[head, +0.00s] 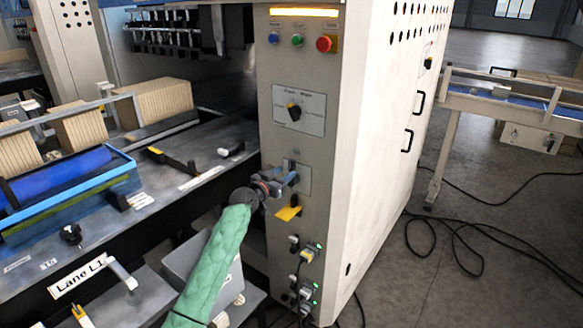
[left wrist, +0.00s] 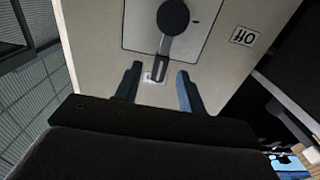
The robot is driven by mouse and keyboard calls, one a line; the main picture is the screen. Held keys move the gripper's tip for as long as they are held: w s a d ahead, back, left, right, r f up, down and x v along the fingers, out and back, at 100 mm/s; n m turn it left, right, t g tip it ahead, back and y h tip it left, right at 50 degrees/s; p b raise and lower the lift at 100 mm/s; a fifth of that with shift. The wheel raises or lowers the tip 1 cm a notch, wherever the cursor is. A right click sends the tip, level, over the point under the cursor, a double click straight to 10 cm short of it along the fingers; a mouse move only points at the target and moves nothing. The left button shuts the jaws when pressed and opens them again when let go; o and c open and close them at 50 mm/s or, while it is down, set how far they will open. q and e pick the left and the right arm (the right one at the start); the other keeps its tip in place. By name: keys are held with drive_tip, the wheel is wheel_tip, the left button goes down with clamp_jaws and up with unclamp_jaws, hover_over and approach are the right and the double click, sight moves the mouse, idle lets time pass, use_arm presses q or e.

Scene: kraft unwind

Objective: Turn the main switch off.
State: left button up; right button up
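The main switch is on the cream cabinet's front panel; in the left wrist view its round black hub (left wrist: 173,17) carries a grey lever pointing down the picture. A label reading "Off" (left wrist: 243,36) is to the right of its plate. A small white label, partly hidden, is by the lever tip. In the head view the switch (head: 291,165) is partly covered by my left gripper (head: 288,179). In the left wrist view my left gripper (left wrist: 158,80) is open, a finger either side of the lever's end, with visible gaps on both sides. My right gripper is not in view.
A selector knob (head: 294,111) is above the switch, with a red button (head: 326,44) higher up. A yellow tag (head: 288,213) is just below my gripper, and plugs with cables (head: 306,253) are lower. Lane L1's machine bed is left; cables lie on the floor right.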

sight(290, 169)
use_arm(q)
drive_tip(key=p+x, duration=0.1)
drive_tip(key=x, duration=0.3)
drive_tip(key=shift+a, duration=0.15)
drive_tip(key=shift+w+d+f, duration=0.1)
drive_tip(key=shift+w+d, duration=0.3)
drive_tip(key=shift+w, duration=0.15)
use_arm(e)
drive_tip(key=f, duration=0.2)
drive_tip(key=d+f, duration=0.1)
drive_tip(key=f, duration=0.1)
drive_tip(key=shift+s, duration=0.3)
use_arm(q)
drive_tip(key=shift+c, duration=0.2)
clamp_jaws()
